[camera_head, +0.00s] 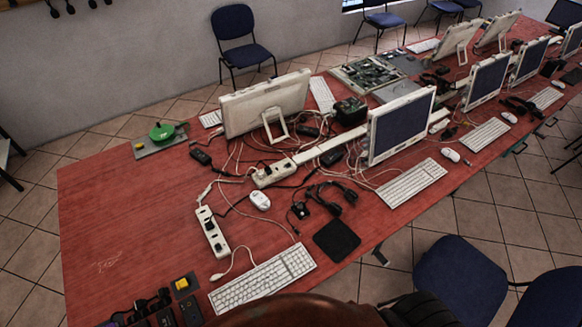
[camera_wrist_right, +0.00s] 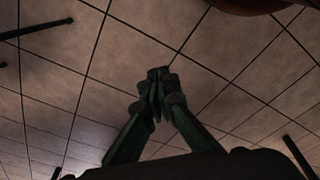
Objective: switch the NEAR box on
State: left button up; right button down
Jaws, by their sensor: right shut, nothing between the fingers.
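Two white power strips lie on the red table (camera_head: 110,220). The nearer strip (camera_head: 212,232) has a dark plug or adapter in it, and the farther strip (camera_head: 272,173) has cables running into it. A small dark box with a yellow top (camera_head: 183,285) sits at the near left of the keyboard. I cannot tell from the picture which of these is the NEAR box, nor any switch state. My right gripper (camera_wrist_right: 158,85) is shut and empty in the right wrist view, with tiled floor behind its fingers. My left gripper is not in view.
Tangled cables spread around the monitor (camera_head: 402,125). A keyboard (camera_head: 265,279), mouse (camera_head: 260,200), black pad (camera_head: 337,240) and headset (camera_head: 332,197) crowd the near side. A green dome (camera_head: 162,132) stands at the far left. The table's left part is clear. Blue chairs (camera_head: 460,280) stand at the near right.

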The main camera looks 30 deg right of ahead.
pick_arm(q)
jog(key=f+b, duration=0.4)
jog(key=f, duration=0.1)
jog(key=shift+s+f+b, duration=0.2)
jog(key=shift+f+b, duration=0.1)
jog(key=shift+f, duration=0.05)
pick_arm(e)
jog(key=s+d+f+g, duration=0.1)
jog(key=s+f, duration=1.5)
jog(key=f, duration=0.1)
jog(key=shift+s+f, duration=0.15)
